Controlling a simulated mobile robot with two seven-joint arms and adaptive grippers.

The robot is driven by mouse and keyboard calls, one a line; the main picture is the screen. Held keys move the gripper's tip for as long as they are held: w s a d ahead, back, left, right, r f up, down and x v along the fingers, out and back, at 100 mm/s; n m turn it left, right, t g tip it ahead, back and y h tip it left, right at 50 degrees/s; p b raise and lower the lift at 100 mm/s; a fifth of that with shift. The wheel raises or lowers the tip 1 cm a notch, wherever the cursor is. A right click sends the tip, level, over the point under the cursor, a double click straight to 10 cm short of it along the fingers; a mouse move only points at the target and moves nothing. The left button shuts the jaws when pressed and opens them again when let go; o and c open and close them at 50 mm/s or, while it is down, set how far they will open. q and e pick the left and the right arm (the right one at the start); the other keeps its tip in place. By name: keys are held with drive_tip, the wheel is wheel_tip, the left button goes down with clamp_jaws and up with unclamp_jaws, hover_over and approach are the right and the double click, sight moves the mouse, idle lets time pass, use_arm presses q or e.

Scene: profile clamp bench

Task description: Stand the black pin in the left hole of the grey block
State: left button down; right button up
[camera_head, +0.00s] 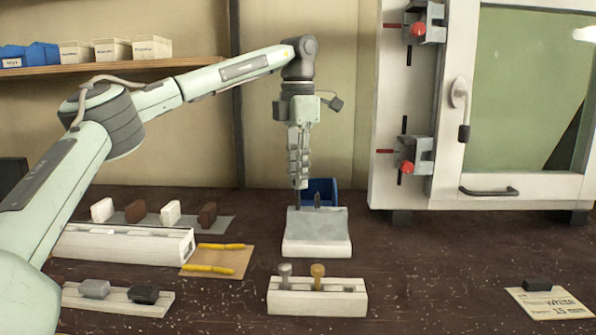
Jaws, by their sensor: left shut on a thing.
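The grey block (318,224) sits on the bench in the middle, with a pale front face. My left gripper (298,186) points down over the left part of its back edge. It is shut on the black pin (297,200), a thin dark upright piece showing below the fingertips. The pin's lower end is at the block's back edge in the picture; I cannot tell whether it is in the left hole or just above it. A second dark pointed pin (317,200) stands upright to the right of it. The block's holes are not clearly visible. My right gripper is not in view.
A blue bin (325,186) stands behind the block. In front is a white holder (318,303) with a grey peg and a brown-yellow peg. White racks (125,243) and a tan card (228,262) lie left.

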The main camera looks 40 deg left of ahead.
sight(298, 210)
use_arm(q)
drive_tip(key=shift+f+b, duration=0.95)
drive_tip(key=shift+f, duration=1.4)
drive_tip(key=c, duration=1.4)
unclamp_jaws()
drive_tip(key=shift+r, duration=0.1)
drive_tip(key=shift+o, duration=0.2)
wheel_tip(298, 210, up, 3)
drive_tip(key=p, duration=0.3)
drive_tip(key=shift+r, duration=2.5)
